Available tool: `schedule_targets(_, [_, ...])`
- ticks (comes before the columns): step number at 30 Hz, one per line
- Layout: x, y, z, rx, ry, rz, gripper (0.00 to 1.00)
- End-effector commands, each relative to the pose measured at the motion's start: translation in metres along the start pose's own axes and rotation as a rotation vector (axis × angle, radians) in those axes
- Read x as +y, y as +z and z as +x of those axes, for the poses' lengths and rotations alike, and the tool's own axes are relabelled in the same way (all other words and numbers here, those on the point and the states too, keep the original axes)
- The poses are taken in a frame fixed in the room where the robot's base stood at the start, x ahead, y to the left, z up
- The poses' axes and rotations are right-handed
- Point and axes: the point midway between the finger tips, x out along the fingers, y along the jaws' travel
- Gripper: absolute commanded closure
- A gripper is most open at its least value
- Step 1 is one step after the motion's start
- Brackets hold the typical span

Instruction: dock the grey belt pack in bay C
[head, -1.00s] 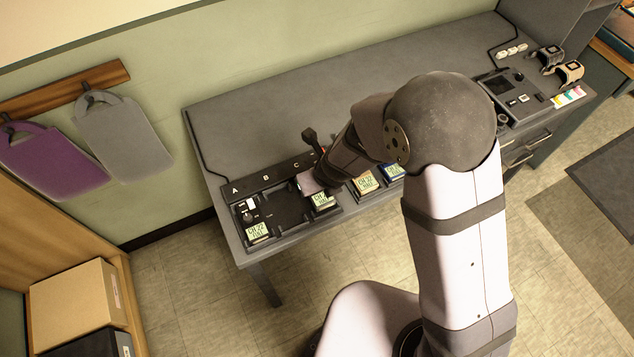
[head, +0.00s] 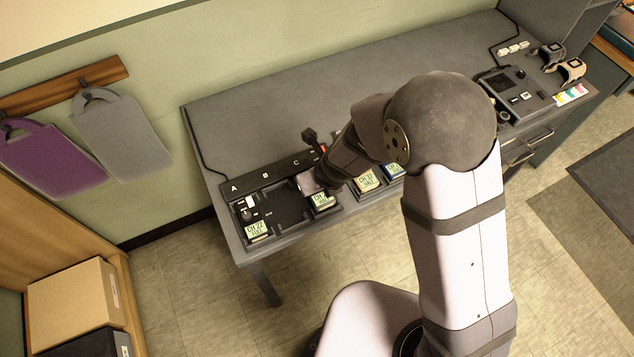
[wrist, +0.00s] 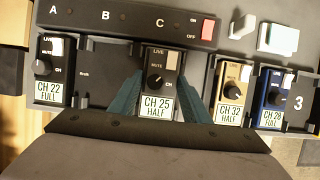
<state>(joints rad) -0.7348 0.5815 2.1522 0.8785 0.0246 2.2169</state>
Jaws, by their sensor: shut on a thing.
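The grey belt pack (wrist: 158,77), labelled CH 25 HALF, is between the two teal fingers of my gripper (wrist: 159,98), which is shut on it. It is upright below the letter C of the lettered charger (wrist: 109,81). It looks slightly larger than its neighbours; I cannot tell whether it is fully down in bay C. In the head view the pack's label (head: 321,199) shows below my wrist, and my arm hides much of it. Bay B (wrist: 108,76) is empty. A black pack (wrist: 48,76), labelled CH 22 FULL, stands in bay A.
Just right of bay C stand a tan pack (wrist: 232,92), labelled CH 32 HALF, and a blue pack (wrist: 273,95), labelled CH 28 FULL. A red switch (wrist: 208,30) is on the charger's back strip. The desk (head: 245,105) behind is clear.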

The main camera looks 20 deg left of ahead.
Motion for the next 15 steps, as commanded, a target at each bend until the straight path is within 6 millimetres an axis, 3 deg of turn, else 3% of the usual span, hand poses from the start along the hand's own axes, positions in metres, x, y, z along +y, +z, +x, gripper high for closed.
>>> schedule_targets(15, [-0.0001, -0.0026, 0.0070, -0.001, 0.000, 0.001, 0.83])
